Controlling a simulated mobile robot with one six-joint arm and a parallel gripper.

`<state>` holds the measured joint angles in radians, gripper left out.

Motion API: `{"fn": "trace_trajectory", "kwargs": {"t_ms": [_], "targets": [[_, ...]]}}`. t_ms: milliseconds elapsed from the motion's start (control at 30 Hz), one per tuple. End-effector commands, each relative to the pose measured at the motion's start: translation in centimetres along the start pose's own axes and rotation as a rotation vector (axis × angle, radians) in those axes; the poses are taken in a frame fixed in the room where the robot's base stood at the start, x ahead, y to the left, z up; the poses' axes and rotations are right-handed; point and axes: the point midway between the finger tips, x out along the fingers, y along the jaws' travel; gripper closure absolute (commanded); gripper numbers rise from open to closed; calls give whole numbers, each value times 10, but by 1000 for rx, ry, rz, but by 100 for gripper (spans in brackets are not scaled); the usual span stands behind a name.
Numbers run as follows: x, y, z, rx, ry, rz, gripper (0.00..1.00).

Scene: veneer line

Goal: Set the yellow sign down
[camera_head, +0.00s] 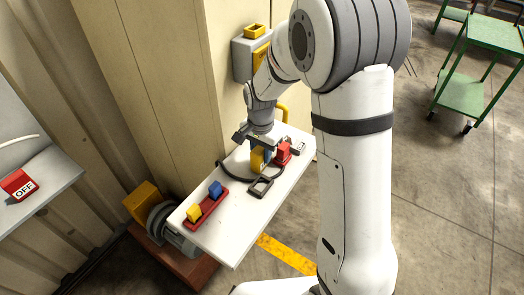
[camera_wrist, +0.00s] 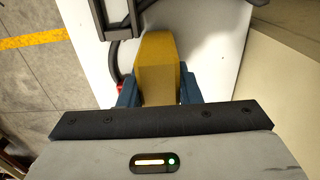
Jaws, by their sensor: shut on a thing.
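The yellow sign (camera_head: 257,161) is a small upright yellow block over the far part of the white table (camera_head: 232,222). In the wrist view the yellow sign (camera_wrist: 158,66) sits between the two blue fingers. My gripper (camera_head: 264,154) is shut on it and points down; it also shows in the wrist view (camera_wrist: 159,93). The sign is at or just above the table top; I cannot tell whether its bottom touches. The gripper hides part of its upper end.
A red block (camera_head: 283,153) stands close right of the sign. A dark square frame (camera_head: 261,187) lies in front, and a dark cable curves beside it. A red tray (camera_head: 206,209) holds a yellow and a blue piece.

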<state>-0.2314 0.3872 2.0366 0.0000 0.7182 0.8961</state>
Motion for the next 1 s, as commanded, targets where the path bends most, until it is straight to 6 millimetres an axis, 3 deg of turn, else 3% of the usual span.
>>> {"fn": "trace_trajectory", "kwargs": {"t_ms": [333, 367, 600, 1000], "targets": [[4, 0, 0, -1, 1, -1, 93], [4, 0, 0, -1, 1, -1, 69], [3, -1, 0, -1, 1, -1, 49], [-7, -1, 0, -2, 2, -2, 48]]}}
